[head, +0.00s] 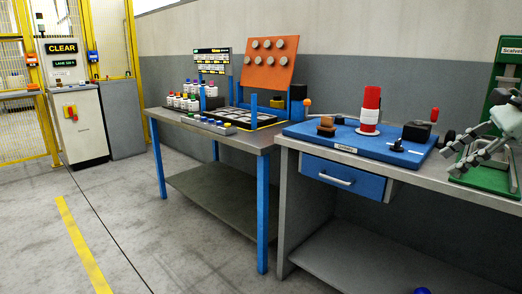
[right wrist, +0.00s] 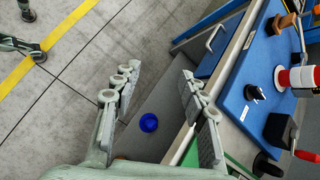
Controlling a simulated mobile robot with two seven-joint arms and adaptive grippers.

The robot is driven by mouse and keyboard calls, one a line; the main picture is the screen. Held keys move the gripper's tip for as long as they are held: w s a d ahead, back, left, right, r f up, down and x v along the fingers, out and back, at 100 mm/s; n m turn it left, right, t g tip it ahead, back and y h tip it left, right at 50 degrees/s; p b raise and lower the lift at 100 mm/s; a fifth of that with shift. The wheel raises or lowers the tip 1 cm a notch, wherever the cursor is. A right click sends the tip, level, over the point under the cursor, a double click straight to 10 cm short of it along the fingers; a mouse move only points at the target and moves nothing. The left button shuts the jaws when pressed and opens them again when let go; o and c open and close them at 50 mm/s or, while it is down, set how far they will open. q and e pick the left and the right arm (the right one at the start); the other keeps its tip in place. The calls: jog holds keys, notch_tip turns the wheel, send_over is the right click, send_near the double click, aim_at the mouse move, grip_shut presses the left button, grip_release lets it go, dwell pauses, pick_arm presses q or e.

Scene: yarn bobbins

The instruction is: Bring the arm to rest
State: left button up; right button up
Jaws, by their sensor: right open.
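My right gripper (head: 451,160) is open and empty at the right of the head view. It appears over the right end of the grey workbench (head: 440,167), in front of a green stand (head: 497,75). In the right wrist view its two fingers (right wrist: 160,78) are spread, with the bench's lower shelf and the floor seen between them. Nothing lies between the fingertips. My left gripper does not show in the head view.
The bench carries a blue board (head: 352,140) with a red-and-white bobbin (head: 370,108) and a black knob (head: 397,146). A blue drawer (head: 345,178) is shut below. A blue round thing (right wrist: 148,122) lies low by the bench. Open floor (head: 170,230) is at left.

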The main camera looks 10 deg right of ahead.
jog(key=d+f+m+t+h, duration=0.1)
jog(key=d+f+m+t, duration=0.4)
jog(key=f+m, duration=0.45)
jog(key=d+f+m+t+h, duration=0.1)
jog(key=d+f+m+t, duration=0.2)
jog(key=d+f+m, duration=0.6)
jog(key=s+a+f+m+h, duration=0.1)
jog(key=s+f+m+h, duration=0.2)
jog(key=f+m, duration=0.5)
jog(key=s+a+f+m+h, duration=0.1)
jog(key=s+f+m+h, duration=0.25)
jog(key=f, duration=0.85)
jog(key=s+a+f+m+g, duration=0.2)
jog(key=s+a+f+m, duration=0.2)
jog(key=f, duration=0.2)
jog(key=s+a+f+m+g+h, duration=0.1)
jog(key=s+a+f+m+g, duration=0.2)
jog(key=f, duration=0.4)
jog(key=s+a+f+m+g, duration=0.1)
jog(key=s+a+f+m, duration=0.3)
jog(key=s+f, duration=0.15)
jog(key=s+a+f+m+g+y, duration=0.1)
jog(key=s+a+f, duration=0.4)
jog(key=a, duration=0.6)
jog(key=s+a+f+m+g+y, duration=0.1)
jog(key=s+a+f+m+g, duration=0.3)
jog(key=a, duration=0.6)
jog(key=shift+s+a+f+m+y, duration=0.35)
jog(key=shift+s+f+m, duration=0.25)
jog(key=shift+s+m, duration=0.6)
